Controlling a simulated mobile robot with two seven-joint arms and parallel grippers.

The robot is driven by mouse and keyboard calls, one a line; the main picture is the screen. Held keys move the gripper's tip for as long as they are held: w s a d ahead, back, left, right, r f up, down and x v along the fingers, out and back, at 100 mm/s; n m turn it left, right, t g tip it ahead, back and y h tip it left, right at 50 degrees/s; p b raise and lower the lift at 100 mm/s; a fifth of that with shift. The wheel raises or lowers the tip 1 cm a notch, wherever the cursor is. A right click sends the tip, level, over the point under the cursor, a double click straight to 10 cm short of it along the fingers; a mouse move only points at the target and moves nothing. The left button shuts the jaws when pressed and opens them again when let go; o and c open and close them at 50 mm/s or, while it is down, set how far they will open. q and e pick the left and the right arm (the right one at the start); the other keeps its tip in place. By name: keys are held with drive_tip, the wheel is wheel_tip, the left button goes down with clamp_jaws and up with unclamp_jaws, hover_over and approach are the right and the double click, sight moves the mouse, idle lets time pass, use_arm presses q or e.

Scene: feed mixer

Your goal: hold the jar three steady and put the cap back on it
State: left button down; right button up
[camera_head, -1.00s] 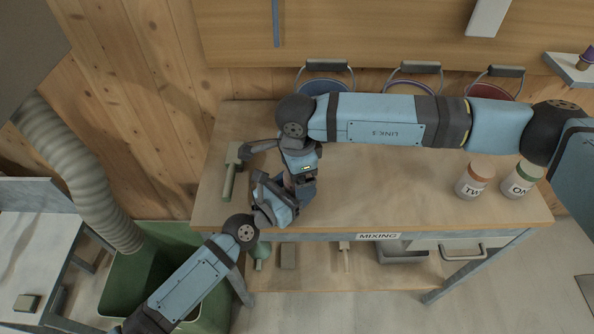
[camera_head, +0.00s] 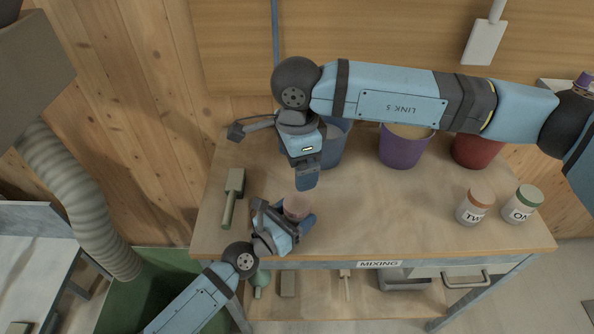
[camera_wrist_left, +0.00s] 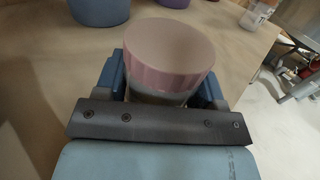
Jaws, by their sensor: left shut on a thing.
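Jar three (camera_head: 296,207) stands at the front left of the workbench (camera_head: 390,205), its label hidden. My left gripper (camera_head: 284,220) is shut around its body from the front. In the left wrist view the jar (camera_wrist_left: 160,98) shows between the two blue fingers. The pink cap (camera_wrist_left: 170,45) sits on top of the jar and looks level; how tight it is cannot be told. My right gripper (camera_head: 306,180) is just behind and above the jar, apart from the cap. No object shows in it, and its finger gap is not clear.
Jar two (camera_head: 475,206), with an orange cap, and jar one (camera_head: 522,204), with a green cap, stand at the right. Blue (camera_head: 333,145), purple (camera_head: 403,148) and red (camera_head: 474,150) buckets stand at the back. A scoop-like tool (camera_head: 233,190) lies at the left. The bench middle is clear.

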use_arm(q)
drive_tip(key=shift+c, duration=0.7)
unclamp_jaws()
drive_tip(key=b+v, duration=0.2)
drive_tip(key=v, duration=1.2)
